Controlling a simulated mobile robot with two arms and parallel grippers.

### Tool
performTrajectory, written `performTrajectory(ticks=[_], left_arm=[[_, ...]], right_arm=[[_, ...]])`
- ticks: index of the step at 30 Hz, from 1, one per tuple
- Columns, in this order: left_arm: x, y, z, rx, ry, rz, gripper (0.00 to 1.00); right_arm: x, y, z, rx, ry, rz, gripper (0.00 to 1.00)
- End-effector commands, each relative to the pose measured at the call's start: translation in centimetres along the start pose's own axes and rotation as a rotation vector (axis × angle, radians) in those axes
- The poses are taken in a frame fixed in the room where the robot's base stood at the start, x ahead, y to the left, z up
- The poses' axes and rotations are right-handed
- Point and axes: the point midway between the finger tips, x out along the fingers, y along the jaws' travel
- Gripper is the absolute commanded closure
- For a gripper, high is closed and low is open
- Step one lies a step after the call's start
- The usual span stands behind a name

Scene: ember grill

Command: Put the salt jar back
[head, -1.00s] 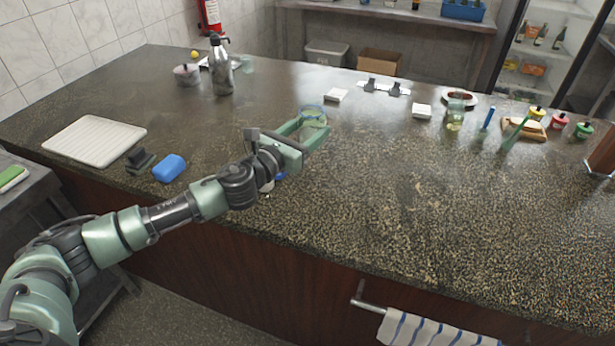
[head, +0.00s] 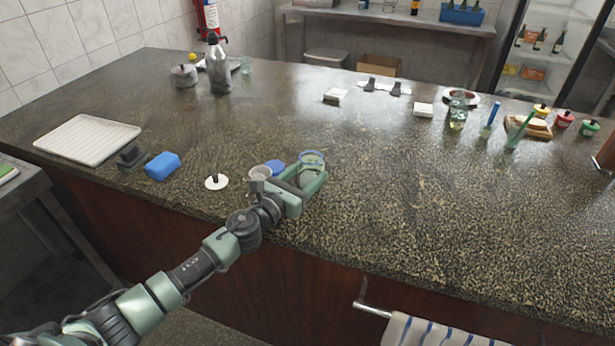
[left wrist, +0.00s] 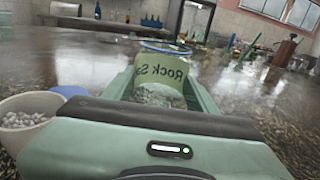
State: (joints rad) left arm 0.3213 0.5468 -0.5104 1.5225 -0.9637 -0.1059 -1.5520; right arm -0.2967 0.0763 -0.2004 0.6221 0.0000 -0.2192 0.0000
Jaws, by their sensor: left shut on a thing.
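The salt jar (head: 312,160) is a clear glass jar with a blue rim, near the front middle of the counter. In the left wrist view the jar (left wrist: 160,82) shows a pale green "Rock S…" label, with white grains below it. It looks about upright. My left gripper (head: 313,180) is shut on it, with one green finger on each side. I cannot tell whether the jar's base touches the counter. My right gripper is not in view.
Close left of the gripper are a small pot of pale grains (left wrist: 26,118), a blue item (head: 275,167) and a white knobbed lid (head: 216,182). A blue block (head: 162,166) and white tray (head: 88,140) are further left. The counter right of the jar is clear.

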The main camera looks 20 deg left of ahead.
Motion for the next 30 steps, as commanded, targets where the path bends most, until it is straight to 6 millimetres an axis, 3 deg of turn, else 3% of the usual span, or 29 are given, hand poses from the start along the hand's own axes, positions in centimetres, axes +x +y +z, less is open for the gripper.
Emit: performTrajectory(ticks=[9, 10, 12, 24, 30], left_arm=[[0.0, 0.0, -0.4, 0.001, -0.002, 0.0, 0.94], [0.0, 0.0, -0.2, 0.001, -0.001, 0.0, 0.34], [0.0, 0.0, -0.2, 0.001, 0.0, 0.0, 0.21], [-0.1, 0.0, 0.3, 0.0, 0.001, 0.0, 0.21], [-3.9, 0.0, -0.2, 0.001, 0.004, -0.002, 0.21]], right_arm=[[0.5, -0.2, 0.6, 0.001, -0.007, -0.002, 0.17], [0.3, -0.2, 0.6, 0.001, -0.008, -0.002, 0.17], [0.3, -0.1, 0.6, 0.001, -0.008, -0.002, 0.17], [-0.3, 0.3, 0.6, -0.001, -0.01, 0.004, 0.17], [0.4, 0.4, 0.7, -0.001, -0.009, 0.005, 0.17]])
